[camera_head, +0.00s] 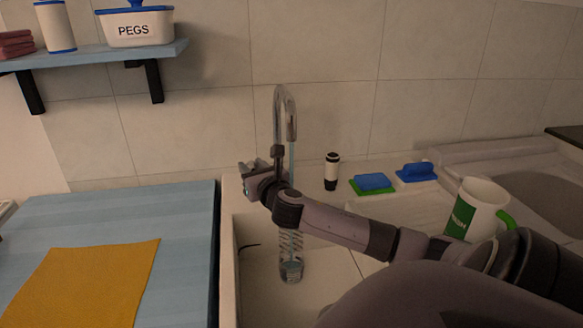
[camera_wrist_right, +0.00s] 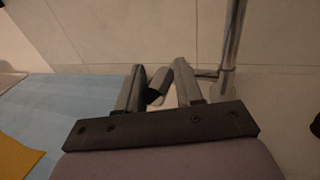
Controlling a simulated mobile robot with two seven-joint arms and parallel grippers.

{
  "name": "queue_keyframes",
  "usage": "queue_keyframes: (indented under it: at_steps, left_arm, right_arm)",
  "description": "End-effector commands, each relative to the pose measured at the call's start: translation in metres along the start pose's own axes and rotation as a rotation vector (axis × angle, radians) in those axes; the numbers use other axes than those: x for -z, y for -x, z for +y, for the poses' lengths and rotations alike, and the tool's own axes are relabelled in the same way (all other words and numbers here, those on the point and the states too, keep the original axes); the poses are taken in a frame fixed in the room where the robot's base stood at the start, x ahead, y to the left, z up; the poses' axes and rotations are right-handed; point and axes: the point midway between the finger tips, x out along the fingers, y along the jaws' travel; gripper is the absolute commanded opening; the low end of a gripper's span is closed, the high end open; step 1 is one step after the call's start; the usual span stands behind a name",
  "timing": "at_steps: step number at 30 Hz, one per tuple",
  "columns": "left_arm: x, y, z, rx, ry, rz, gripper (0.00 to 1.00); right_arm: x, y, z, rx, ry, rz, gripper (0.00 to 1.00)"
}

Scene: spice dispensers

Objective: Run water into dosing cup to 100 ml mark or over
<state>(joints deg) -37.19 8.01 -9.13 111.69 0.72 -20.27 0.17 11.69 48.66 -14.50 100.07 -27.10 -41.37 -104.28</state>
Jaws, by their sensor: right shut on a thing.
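The dosing cup (camera_head: 290,258), clear with marks on its side, stands upright in the sink below the tap (camera_head: 278,115). A thin stream of water (camera_head: 291,158) falls from the spout towards it. Its level against the marks is too small to read. My right gripper (camera_head: 250,170) is at the tap's left side. In the right wrist view my right gripper (camera_wrist_right: 160,78) is shut on the grey tap lever (camera_wrist_right: 159,80), with the tap post just to the right. My arm crosses in front of the stream and hides the cup's top. My left gripper is not in view.
A green and white mug (camera_head: 474,212) stands on the drainer at right. A black and white bottle (camera_head: 332,171), a blue sponge on green (camera_head: 372,184) and a blue brush (camera_head: 416,172) lie behind my arm. A blue counter (camera_head: 180,240) with a yellow cloth (camera_head: 90,285) is at left.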

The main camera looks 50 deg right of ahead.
Motion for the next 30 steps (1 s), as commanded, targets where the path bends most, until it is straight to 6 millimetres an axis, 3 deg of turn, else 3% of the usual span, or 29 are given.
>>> queue_keyframes:
  at_steps: [30]
  left_arm:
    - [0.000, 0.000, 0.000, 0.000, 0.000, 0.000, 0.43]
  right_arm:
    - [0.009, 0.003, 0.004, -0.009, -0.003, 0.002, 0.22]
